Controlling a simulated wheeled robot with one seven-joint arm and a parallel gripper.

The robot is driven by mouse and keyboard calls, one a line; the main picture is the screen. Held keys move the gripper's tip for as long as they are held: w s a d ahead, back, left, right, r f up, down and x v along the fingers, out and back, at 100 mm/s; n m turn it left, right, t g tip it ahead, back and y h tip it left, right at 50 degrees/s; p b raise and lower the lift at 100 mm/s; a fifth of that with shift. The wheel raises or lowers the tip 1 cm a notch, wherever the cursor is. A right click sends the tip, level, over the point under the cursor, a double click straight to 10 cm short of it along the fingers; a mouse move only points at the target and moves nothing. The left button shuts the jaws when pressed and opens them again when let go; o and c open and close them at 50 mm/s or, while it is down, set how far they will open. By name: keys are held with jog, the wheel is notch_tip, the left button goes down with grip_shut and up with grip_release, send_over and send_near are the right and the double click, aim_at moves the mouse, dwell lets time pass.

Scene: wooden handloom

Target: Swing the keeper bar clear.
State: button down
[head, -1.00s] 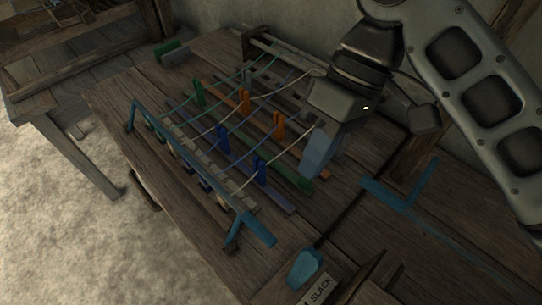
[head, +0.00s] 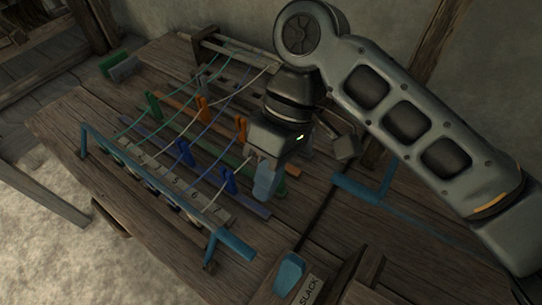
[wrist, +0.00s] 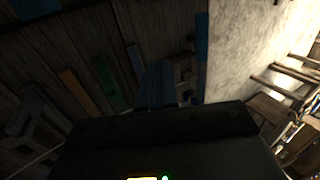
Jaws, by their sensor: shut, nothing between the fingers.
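The keeper bar, which I take to be the long blue bar (head: 150,178), runs along the near left side of the loom frame, beside a pale numbered strip (head: 193,194). It has a bent leg at each end and lies across the thread ends. My gripper (head: 264,182) is shut and empty, with blue fingers pointing down. It hangs right of the bar's near end, apart from it, close to a blue peg (head: 229,182). In the dark wrist view the fingers (wrist: 157,85) are together, and a blue strip that appears to be the bar (wrist: 201,38) shows near the table edge.
Pale threads cross coloured slats with upright blue, green and orange pegs (head: 241,130). A blue L-shaped piece (head: 365,190) lies to the right. A blue knob (head: 289,274) sits by a label reading SLACK (head: 309,290). Bare tabletop (head: 75,145) lies left of the bar.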

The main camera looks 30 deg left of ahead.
jog(key=x, duration=0.3)
jog(key=shift+s+f, duration=0.15)
jog(key=shift+f, duration=0.1)
jog(key=shift+s+a+r, duration=0.1)
jog(key=shift+s, duration=0.5)
jog(key=shift+s+r, duration=0.15)
jog(key=shift+s, duration=0.45)
jog(key=shift+s+r+p, duration=0.1)
jog(key=shift+s+p, duration=0.25)
jog(key=shift+s, duration=0.45)
jog(key=shift+a+r, duration=0.1)
jog(key=shift+a, duration=0.05)
